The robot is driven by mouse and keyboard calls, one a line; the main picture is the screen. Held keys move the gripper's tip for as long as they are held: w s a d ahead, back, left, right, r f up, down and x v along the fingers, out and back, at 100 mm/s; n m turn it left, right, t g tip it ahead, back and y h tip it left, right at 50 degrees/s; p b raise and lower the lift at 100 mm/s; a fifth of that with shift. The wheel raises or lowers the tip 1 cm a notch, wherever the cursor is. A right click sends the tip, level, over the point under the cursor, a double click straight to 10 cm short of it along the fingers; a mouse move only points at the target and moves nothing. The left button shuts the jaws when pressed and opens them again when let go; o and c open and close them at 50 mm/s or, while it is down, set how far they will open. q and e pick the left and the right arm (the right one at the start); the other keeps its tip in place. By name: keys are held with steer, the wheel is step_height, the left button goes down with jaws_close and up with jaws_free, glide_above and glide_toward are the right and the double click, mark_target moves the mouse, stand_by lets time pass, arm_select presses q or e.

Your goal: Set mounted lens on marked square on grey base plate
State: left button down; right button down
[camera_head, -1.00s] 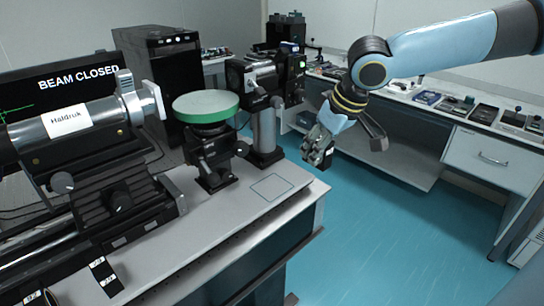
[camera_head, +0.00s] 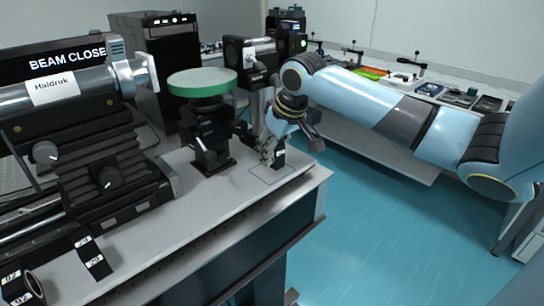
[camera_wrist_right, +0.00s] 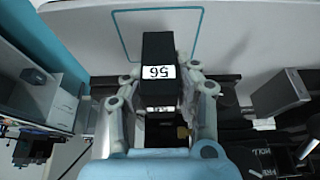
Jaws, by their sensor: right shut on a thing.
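My right gripper (camera_head: 272,153) is shut on a black block-like piece with a white number label (camera_head: 280,157), which I take to be the mounted lens. In the right wrist view the block (camera_wrist_right: 158,52) sits between the two fingers (camera_wrist_right: 160,82); no lens glass is visible there. The marked square (camera_head: 271,172) is a thin outline on the grey base plate (camera_head: 222,195). The held piece is over the square's back part in the head view. In the wrist view the outline (camera_wrist_right: 117,30) runs around the block's far end. I cannot tell whether the block touches the plate. My left gripper is out of view.
A black mount with a green-rimmed disc (camera_head: 202,82) stands left of the gripper. A black boxed device (camera_head: 250,55) on a post is close behind it. The laser tube labelled Haldruk (camera_head: 62,90) fills the left. The plate's right edge drops to blue floor.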

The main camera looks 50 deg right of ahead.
steer(key=shift+f, duration=0.95)
steer(key=c, duration=1)
jaws_free()
steer(key=shift+f, duration=0.1)
steer(key=shift+c, duration=0.2)
steer(key=v, duration=1.2)
steer(key=shift+p, duration=0.4)
steer(key=shift+w, duration=0.1)
